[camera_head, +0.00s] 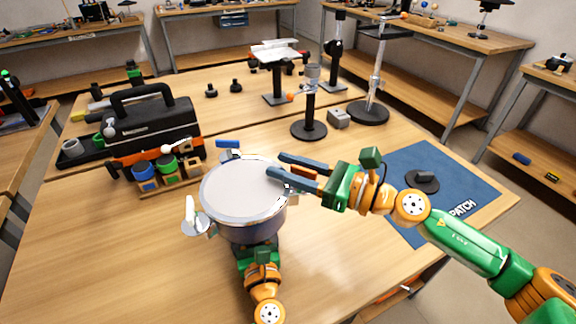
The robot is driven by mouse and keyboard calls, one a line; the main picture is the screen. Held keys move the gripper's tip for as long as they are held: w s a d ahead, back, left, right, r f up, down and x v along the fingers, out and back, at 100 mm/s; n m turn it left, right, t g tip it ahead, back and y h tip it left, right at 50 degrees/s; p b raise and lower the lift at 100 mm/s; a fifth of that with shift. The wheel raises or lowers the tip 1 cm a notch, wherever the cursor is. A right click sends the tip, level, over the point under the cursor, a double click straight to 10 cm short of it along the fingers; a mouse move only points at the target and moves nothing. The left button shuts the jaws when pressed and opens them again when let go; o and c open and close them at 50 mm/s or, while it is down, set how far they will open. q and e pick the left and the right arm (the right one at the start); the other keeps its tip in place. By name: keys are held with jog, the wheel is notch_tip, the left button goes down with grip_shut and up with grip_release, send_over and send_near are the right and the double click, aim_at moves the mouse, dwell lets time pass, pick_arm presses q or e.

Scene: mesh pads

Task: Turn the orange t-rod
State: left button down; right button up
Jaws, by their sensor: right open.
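A round drum (243,190) with a pale flat top and a silver rim is in the middle of the head view. My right gripper (276,165) reaches in from the right, with its two dark fingers apart over the drum's right rim. My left gripper (261,254) comes up from the bottom of the view against the drum's near side. Its fingers are hidden by the drum.
A black and orange tool case (150,128) and small coloured cups (155,172) stand left of the drum. A black post stand (309,110) is behind it. A blue mat (440,190) with a black pad lies right. The front-left tabletop is clear.

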jog(key=shift+c, duration=0.2)
grip_shut()
jog(key=shift+t+h, duration=0.3)
jog(key=shift+t, duration=0.1)
jog(key=shift+m+t, duration=0.3)
jog(key=shift+m, duration=0.1)
jog(key=shift+w+r+m+t+h, duration=0.1)
jog(key=shift+r+m+t+h, duration=0.2)
jog(key=shift+m+t+h, duration=0.5)
jog(key=m+t+h, duration=0.1)
jog(key=t+h, duration=0.1)
jog(key=m+t+h, duration=0.1)
jog(key=shift+w+d+f+m, duration=0.3)
jog(key=shift+w+d+f+m+t+h, duration=0.1)
jog(key=shift+d+m+t+h, duration=0.25)
jog(key=shift+m+h, duration=0.5)
jog(key=shift+w+d+r+m+t+h, duration=0.1)
jog(key=shift+m+t+h, duration=0.4)
jog(key=shift+h, duration=0.65)
jog(key=shift+w+d+f+m+t+h, duration=0.1)
jog(key=shift+d+m+t+h, duration=0.2)
jog(key=shift+m+h, duration=0.6)
jog(key=shift+h, duration=0.4)
